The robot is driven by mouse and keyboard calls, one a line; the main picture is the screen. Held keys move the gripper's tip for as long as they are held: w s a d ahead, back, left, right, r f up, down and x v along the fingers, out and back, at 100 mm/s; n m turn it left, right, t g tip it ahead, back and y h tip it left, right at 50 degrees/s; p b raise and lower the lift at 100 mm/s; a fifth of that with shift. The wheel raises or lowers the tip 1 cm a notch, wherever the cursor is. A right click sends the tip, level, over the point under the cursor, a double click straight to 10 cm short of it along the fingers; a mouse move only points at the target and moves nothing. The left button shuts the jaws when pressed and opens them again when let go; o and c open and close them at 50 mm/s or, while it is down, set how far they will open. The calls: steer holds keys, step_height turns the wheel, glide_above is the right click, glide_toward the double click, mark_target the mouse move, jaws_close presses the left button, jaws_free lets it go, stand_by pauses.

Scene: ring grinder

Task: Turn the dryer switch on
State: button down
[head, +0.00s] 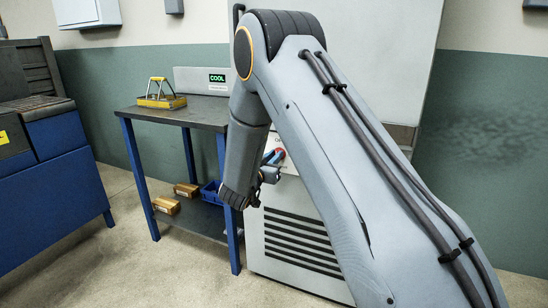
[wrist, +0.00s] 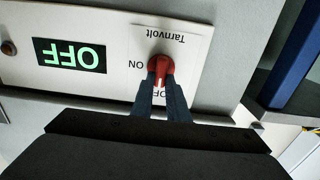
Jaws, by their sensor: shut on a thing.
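The dryer switch is a red rotary knob (wrist: 160,65) on a white plate marked "Tarnvolt", seen upside down in the wrist view. Its white line points down in the picture, toward a label partly hidden by the fingers. "ON" stands just left of the knob. A display (wrist: 70,55) beside it reads "OFF" in green. My gripper (wrist: 160,83) is shut on the knob, one finger on each side. In the head view my gripper (head: 271,158) reaches the front of the pale dryer cabinet (head: 290,225), and a bit of red shows at its tips.
A dark-topped table with blue legs (head: 190,117) stands left of the cabinet. It holds a yellow carrier (head: 161,100) and a grey box reading "COOL" (head: 195,79). Small boxes (head: 166,205) and a blue bin sit on its lower shelf. A blue machine stands far left.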

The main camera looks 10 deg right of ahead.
steer(key=shift+m, duration=0.3)
steer(key=shift+s+d+f+m+b, duration=0.15)
steer(key=shift+m+b, duration=0.8)
steer(key=shift+m, duration=1.9)
steer(key=shift+s+d+f+m+b, duration=0.2)
steer(key=shift+m+b, duration=0.7)
steer(key=shift+m, duration=2)
steer(key=shift+d+f+m+b, duration=0.25)
steer(key=shift+m+b, duration=0.7)
steer(key=shift+m, duration=1.9)
steer(key=shift+a, duration=0.1)
steer(key=c, duration=1.7)
jaws_free()
